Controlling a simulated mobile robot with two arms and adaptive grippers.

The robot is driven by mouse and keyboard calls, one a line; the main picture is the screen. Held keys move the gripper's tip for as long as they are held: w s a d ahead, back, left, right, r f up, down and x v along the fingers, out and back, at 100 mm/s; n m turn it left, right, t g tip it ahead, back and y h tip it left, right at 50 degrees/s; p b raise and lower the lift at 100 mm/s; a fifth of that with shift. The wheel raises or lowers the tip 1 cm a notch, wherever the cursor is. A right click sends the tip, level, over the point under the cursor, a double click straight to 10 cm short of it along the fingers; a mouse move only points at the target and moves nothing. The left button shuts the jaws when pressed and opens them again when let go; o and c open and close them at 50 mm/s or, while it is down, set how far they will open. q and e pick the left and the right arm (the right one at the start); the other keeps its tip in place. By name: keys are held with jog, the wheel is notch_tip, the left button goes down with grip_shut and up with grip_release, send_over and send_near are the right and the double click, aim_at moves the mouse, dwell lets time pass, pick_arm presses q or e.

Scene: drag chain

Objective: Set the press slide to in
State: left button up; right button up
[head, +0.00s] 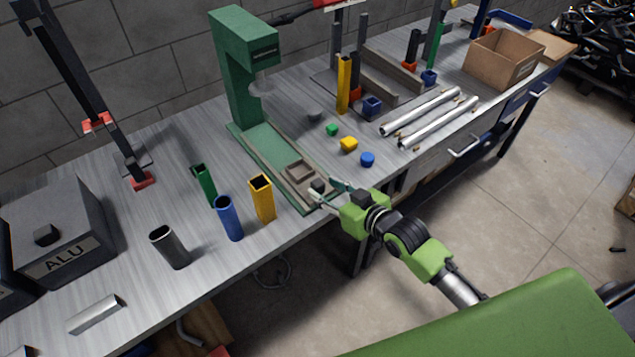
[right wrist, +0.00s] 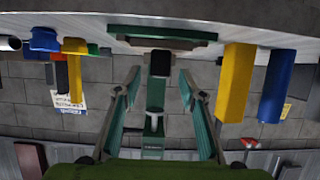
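The green press (head: 240,75) stands upright on the workbench, with its green base running toward the front edge. The press slide (head: 298,170), a grey-brown plate with a square recess, lies at the front part of the base, forward of the ram (head: 261,88). A dark knob (head: 318,186) sits at the slide's front end; it also shows in the right wrist view (right wrist: 160,63). My right gripper (head: 326,190) is at the knob, fingers apart on either side; the right wrist view (right wrist: 159,74) shows gaps beside the knob. My left gripper is not in view.
Green, blue, yellow and dark tubes (head: 228,218) stand left of the slide. Small coloured caps (head: 349,144) lie to its right, near metal rods (head: 420,110). A box marked ALU (head: 65,235) is at the left. A cardboard box (head: 503,58) is at the far right.

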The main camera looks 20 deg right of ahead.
aim_at(294, 163)
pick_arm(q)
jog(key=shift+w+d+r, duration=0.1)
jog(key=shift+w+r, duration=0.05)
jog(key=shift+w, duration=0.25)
pick_arm(e)
jog(key=shift+x, duration=2.1)
jog(key=shift+c, duration=0.5)
grip_shut()
jog(key=w+a, duration=0.1)
jog(key=w, duration=0.1)
jog(key=w+a+b, duration=0.1)
jog(key=w, duration=0.2)
jog(key=w+a+b, duration=0.1)
jog(key=w, duration=0.1)
jog(key=shift+w, duration=0.4)
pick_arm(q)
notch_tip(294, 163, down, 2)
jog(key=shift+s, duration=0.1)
pick_arm(e)
jog(key=shift+d, duration=0.1)
jog(key=shift+o, duration=0.5)
grip_release()
jog(key=shift+s, duration=0.1)
